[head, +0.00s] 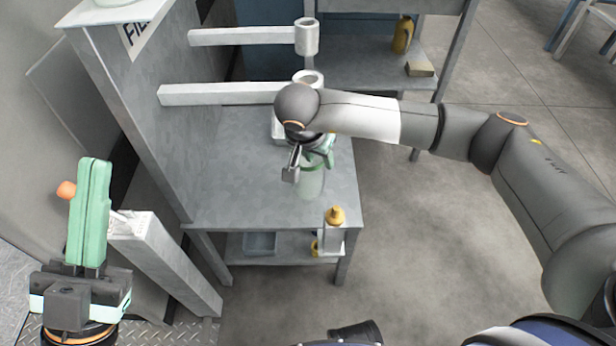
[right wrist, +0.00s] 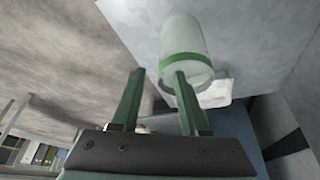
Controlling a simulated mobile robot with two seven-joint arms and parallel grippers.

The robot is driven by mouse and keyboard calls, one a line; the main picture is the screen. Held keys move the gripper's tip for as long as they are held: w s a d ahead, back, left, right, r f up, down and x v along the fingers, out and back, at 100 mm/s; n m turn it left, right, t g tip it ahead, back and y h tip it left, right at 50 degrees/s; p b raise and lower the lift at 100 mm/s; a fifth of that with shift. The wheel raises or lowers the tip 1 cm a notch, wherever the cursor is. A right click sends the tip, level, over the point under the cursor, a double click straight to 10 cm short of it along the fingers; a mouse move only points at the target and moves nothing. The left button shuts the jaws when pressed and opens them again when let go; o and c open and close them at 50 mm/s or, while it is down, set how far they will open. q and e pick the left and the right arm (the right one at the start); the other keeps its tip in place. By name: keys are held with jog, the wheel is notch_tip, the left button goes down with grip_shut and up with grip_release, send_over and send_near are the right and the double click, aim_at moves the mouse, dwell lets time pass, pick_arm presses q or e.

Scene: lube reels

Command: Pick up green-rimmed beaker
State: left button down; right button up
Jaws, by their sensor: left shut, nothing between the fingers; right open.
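The green-rimmed beaker (head: 311,184), clear and pale, stands upright on the grey bench top (head: 240,190) near its right side. My right gripper (head: 314,158) is at the beaker's rim and partly hides it in the head view. In the right wrist view the beaker (right wrist: 184,32) lies beyond the open fingers (right wrist: 158,74) and off to the right. One finger overlaps its green rim and the other is to the left, apart from it. I cannot tell if the finger touches the rim. My left gripper (head: 94,165) is shut and empty, pointing up at the far left.
Two pale horizontal arms with ring ends (head: 307,37) jut over the bench from the grey panel. A white item (head: 277,130) is behind the right gripper. A yellow-capped bottle (head: 333,232) and a grey tray (head: 260,244) are at the lower shelf. Open floor lies right.

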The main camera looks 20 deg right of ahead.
aim_at(321, 169)
jog(key=x, duration=0.2)
jog(key=shift+f, duration=0.3)
jog(key=b+x, duration=0.2)
jog(key=x, duration=0.2)
jog(key=shift+w+a+f+b, duration=0.1)
jog(key=shift+w+f+b, duration=0.1)
jog(key=shift+b, duration=0.2)
jog(key=shift+w+f, duration=0.1)
jog(key=shift+f, duration=0.2)
jog(key=shift+c, duration=0.2)
grip_shut()
